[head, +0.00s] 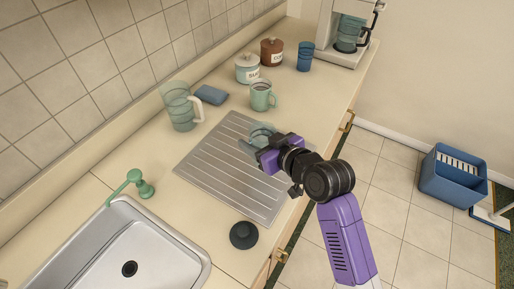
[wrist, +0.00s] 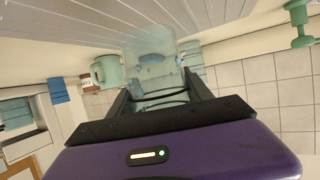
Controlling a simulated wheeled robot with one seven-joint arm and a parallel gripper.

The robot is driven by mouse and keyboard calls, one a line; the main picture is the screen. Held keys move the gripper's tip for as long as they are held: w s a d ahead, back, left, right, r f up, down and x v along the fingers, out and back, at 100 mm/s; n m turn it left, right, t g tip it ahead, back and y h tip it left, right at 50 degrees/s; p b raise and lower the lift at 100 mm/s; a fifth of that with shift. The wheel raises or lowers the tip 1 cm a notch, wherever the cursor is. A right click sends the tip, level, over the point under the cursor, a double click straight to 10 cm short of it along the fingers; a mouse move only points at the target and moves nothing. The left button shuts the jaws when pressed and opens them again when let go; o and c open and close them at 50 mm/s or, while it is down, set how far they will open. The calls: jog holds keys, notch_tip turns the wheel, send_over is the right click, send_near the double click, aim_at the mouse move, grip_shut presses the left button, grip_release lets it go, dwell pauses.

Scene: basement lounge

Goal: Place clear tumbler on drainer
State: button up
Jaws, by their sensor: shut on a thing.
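The clear tumbler (head: 263,129) is a bluish see-through glass, over the far right part of the drainer in the head view. It also shows between my fingers in the wrist view (wrist: 150,45). My gripper (head: 259,141) is shut on the tumbler and partly hides it in the head view. The drainer (head: 212,172) is a grey ribbed metal board set in the counter; its ribs show at the top of the wrist view (wrist: 90,22). I cannot tell whether the tumbler touches the drainer.
Canisters (head: 248,70), a blue glass (head: 305,57) and a coffee machine (head: 346,38) are farther back. The sink (head: 95,248) and dark stopper (head: 243,235) are nearer. The drainer's left side is bare.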

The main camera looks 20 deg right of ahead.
jog(key=shift+f, duration=2.1)
jog(key=shift+f, duration=0.25)
jog(key=o, duration=1.7)
jog(key=shift+o, duration=0.2)
jog(key=shift+r, duration=0.15)
jog(key=shift+r, duration=0.25)
jog(key=b+v, duration=0.1)
jog(key=v, duration=1.1)
jog(key=shift+f, duration=0.2)
